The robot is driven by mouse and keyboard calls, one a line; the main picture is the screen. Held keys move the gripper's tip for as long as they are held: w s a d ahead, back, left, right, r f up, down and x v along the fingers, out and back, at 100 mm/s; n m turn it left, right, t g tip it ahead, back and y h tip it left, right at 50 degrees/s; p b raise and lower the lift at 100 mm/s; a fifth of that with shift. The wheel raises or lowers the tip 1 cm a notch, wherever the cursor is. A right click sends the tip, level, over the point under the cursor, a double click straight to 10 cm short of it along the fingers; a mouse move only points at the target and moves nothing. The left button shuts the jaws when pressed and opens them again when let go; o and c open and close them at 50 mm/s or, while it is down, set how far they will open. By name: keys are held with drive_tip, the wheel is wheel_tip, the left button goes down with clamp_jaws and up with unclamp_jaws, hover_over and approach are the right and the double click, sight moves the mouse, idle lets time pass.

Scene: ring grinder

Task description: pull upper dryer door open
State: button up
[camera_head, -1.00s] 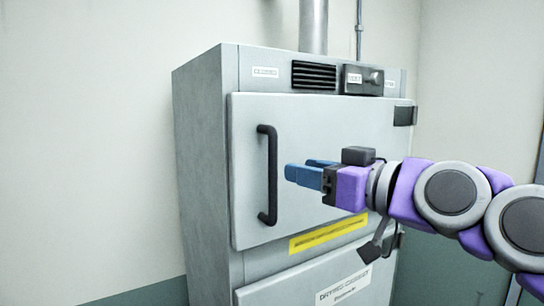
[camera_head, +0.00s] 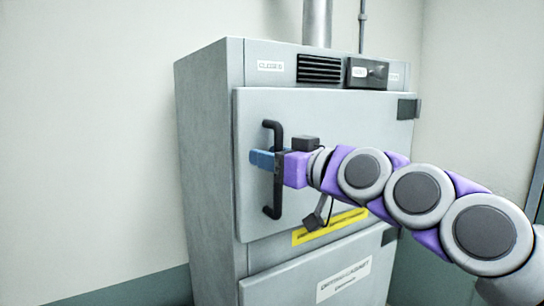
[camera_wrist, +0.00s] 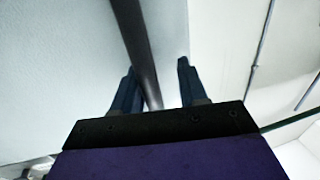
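The upper dryer door (camera_head: 340,140) is a pale grey panel and looks closed against the cabinet. Its black vertical bar handle (camera_head: 277,202) is near the door's left edge. My gripper (camera_head: 262,159) is at the upper half of the handle, its blue fingers reaching across the bar. In the wrist view the handle (camera_wrist: 138,45) runs between the two fingers of my gripper (camera_wrist: 158,88). The fingers are apart, with a gap between the bar and the right finger. Whether the left finger touches the bar is unclear.
The lower door (camera_head: 300,282) is below, under a yellow label strip (camera_head: 330,227). A vent (camera_head: 320,70) and a dark control box (camera_head: 368,72) are on the top panel. A hinge (camera_head: 408,109) shows at the upper door's right. Open wall space lies left of the cabinet.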

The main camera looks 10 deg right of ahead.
drive_tip(key=shift+d, duration=0.65)
drive_tip(key=c, duration=0.5)
drive_tip(key=shift+s+r, duration=0.1)
drive_tip(key=shift+s, duration=0.05)
drive_tip(key=shift+c, duration=0.5)
drive_tip(key=shift+w+a, duration=0.15)
drive_tip(key=shift+w, duration=0.05)
clamp_jaws()
drive_tip(key=shift+s, duration=0.2)
